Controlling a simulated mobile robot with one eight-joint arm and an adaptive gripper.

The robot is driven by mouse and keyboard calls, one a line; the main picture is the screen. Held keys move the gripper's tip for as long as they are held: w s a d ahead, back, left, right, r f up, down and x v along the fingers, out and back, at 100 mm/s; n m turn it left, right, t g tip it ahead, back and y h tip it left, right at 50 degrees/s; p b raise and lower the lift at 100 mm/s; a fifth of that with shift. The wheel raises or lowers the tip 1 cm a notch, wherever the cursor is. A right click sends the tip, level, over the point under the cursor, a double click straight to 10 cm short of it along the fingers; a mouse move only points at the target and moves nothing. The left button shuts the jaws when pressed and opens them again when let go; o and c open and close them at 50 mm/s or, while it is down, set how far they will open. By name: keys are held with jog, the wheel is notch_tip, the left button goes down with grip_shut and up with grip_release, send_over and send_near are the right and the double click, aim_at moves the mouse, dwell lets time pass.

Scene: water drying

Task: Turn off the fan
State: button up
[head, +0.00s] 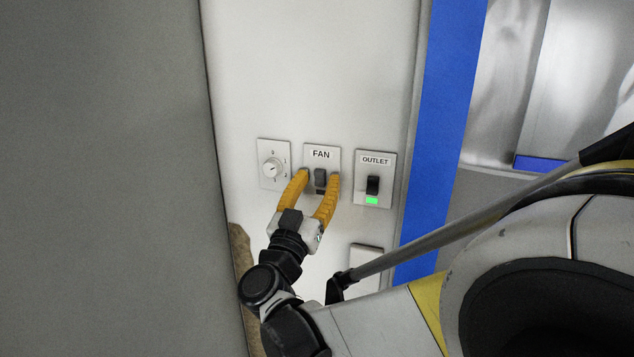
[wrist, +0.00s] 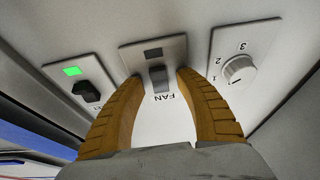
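The fan switch (head: 320,177) is a dark rocker on a light plate labelled FAN, set in a pale wall panel. It also shows in the wrist view (wrist: 159,77), where the picture is upside down. A small dark window sits below the rocker, with no green light showing. My gripper (head: 320,176) has orange fingers, open, with one fingertip on each side of the switch. In the wrist view the gripper (wrist: 158,74) has its tips at the plate's edges, apart from the rocker. Whether the tips touch the plate, I cannot tell.
An outlet switch (head: 373,185) with a lit green window is close on the right. A dial plate (head: 272,168) is close on the left. A blank plate (head: 364,268) is lower right. A grey wall (head: 105,180) fills the left; a blue strip (head: 440,140) edges the panel.

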jog(key=v, duration=1.2)
